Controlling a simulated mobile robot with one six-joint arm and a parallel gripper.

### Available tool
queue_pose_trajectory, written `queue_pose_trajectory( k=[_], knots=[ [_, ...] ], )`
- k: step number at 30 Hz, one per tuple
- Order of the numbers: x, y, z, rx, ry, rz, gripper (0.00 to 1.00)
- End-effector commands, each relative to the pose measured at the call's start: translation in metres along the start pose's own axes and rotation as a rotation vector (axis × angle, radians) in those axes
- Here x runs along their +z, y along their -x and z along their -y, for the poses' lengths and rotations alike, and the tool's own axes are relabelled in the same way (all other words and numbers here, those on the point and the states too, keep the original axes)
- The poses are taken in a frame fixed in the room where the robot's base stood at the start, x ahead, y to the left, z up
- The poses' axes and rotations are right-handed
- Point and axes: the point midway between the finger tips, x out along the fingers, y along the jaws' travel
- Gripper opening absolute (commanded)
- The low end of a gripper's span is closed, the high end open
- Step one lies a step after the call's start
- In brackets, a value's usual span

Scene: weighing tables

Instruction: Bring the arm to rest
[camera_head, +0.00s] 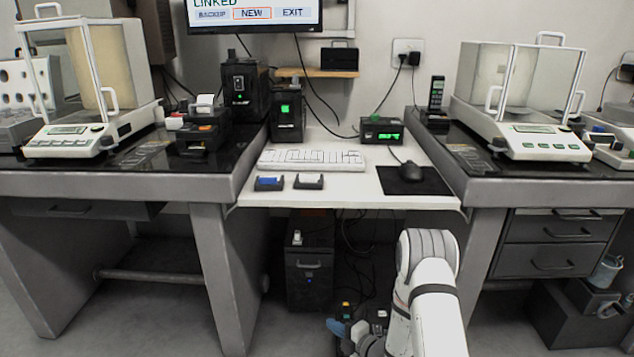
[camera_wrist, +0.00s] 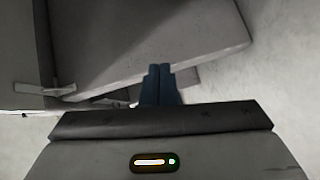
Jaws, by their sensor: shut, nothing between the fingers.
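My gripper (camera_wrist: 158,70) is shut and empty in the wrist view, its two blue fingers pressed together. In the head view my white arm comes up from the bottom edge and bends down again, in front of the gap under the middle desk. A blue part of my gripper (camera_head: 338,328) shows low there, beside the bent arm. It is below desk height and apart from the desk.
The white middle desk (camera_head: 400,201) holds a keyboard (camera_head: 312,160) and a mouse (camera_head: 411,171). Balances stand on the left table (camera_head: 110,184) and right table (camera_head: 540,181). A dark computer case (camera_head: 310,275) is under the desk. Grey panels fill the upper wrist view.

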Motion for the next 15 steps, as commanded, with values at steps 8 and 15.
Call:
queue_pose_trajectory(
  k=[8,15],
  knots=[
    [0.01,0.002,-0.058,-0.085,-0.043,0.078,0.0],
    [0.021,0.013,-0.119,-0.17,-0.113,0.187,0.0]
  ],
)
